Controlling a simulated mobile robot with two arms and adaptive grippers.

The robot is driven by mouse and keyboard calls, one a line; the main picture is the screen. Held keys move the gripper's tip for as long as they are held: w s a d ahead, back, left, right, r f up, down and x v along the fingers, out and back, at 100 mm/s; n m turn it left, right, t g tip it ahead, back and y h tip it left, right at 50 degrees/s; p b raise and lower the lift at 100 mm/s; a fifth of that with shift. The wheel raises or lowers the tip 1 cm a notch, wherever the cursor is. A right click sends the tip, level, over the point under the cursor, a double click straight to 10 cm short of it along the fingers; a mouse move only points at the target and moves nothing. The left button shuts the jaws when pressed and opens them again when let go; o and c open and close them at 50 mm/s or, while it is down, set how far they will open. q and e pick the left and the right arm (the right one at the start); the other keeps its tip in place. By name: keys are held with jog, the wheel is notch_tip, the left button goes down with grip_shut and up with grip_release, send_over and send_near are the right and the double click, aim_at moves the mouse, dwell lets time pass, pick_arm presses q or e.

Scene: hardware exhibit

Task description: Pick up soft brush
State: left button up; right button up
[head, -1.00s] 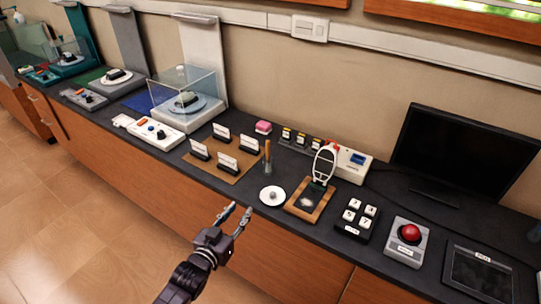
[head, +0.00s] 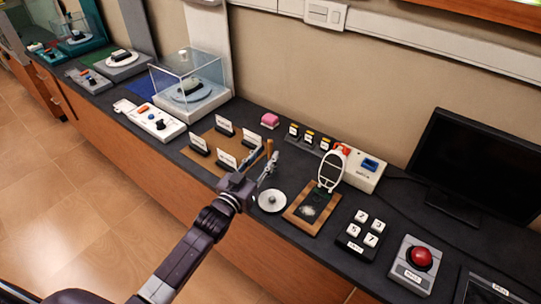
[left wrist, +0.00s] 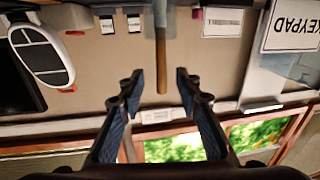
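The soft brush, which I take to be the upright thing with a wooden handle (head: 269,147), stands on the dark counter behind the name-card holders' right end. In the left wrist view its brown handle (left wrist: 161,60) appears in the gap between my fingers, with its end near fingertip level. My left gripper (head: 264,160) is open and reaches over the counter in front of the brush, hiding its lower part. The left wrist view shows both fingers (left wrist: 158,82) spread apart, with no visible contact on the handle. My right gripper is out of view.
A small white dish (head: 271,201) and a wooden board with a white oval frame (head: 331,168) stand right of the gripper. Card holders (head: 199,146) are left. A keypad (head: 361,234), red button (head: 420,257) and monitor (head: 478,165) are further right.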

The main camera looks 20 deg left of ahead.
aim_at(269, 150)
pick_arm(q)
jog(key=w, duration=0.4)
jog(key=shift+d, duration=0.3)
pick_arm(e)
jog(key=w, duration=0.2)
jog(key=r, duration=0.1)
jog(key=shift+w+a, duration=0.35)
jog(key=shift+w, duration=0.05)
pick_arm(q)
grip_shut()
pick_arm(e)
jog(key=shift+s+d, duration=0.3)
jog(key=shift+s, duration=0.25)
